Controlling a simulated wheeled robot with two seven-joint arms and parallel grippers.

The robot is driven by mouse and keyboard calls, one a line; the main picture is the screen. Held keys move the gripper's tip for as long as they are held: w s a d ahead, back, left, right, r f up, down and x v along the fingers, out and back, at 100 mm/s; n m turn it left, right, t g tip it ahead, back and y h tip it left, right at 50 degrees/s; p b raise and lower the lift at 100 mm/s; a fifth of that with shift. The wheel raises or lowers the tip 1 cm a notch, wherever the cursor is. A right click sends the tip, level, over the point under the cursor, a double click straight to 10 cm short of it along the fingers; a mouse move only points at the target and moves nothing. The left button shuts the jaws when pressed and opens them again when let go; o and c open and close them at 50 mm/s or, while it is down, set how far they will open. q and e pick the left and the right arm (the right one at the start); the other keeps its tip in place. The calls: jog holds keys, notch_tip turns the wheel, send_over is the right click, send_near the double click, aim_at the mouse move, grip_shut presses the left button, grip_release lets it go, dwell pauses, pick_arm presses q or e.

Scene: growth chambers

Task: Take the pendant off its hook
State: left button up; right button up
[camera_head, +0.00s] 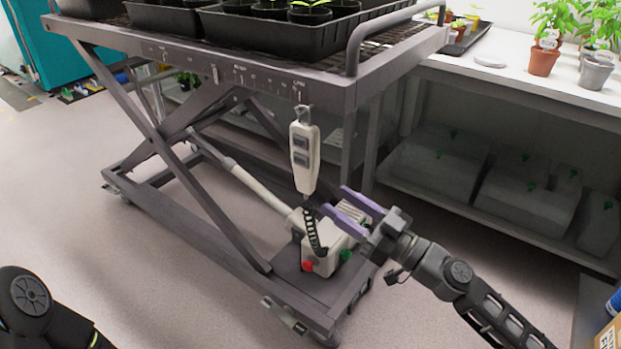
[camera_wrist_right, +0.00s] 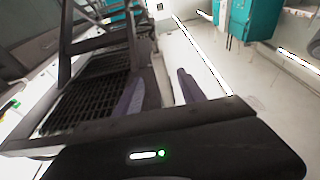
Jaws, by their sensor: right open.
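The pendant (camera_head: 305,157) is a white hand control with dark buttons. It hangs upright from a small hook (camera_head: 303,114) on the front rail of the lift cart (camera_head: 220,70). A black coiled cord (camera_head: 312,232) runs down from its lower end. My right gripper (camera_head: 335,199) is open, its purple fingers just right of and below the pendant's lower end, with nothing seen held. Its fingers also show apart in the right wrist view (camera_wrist_right: 160,82), where I cannot make out the pendant with certainty. My left gripper is out of view.
A white drive box (camera_head: 325,245) with a red button sits on the cart's base below. Black plant trays (camera_head: 290,37) stand on top. A white bench (camera_head: 520,80) with potted plants and lidded bins (camera_head: 527,190) is at right. Floor is clear at left.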

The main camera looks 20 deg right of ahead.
aim_at(314, 186)
jog(key=p+x, duration=0.2)
jog(key=x, duration=0.2)
jog(key=shift+w+a+r, duration=0.2)
jog(key=shift+a+r, duration=0.05)
jog(key=x, duration=0.3)
jog(key=shift+f, duration=0.2)
jog(key=shift+x, duration=0.8)
grip_shut()
jog(key=shift+r, duration=0.15)
jog(key=shift+r+p, duration=0.55)
jog(key=shift+r, duration=0.35)
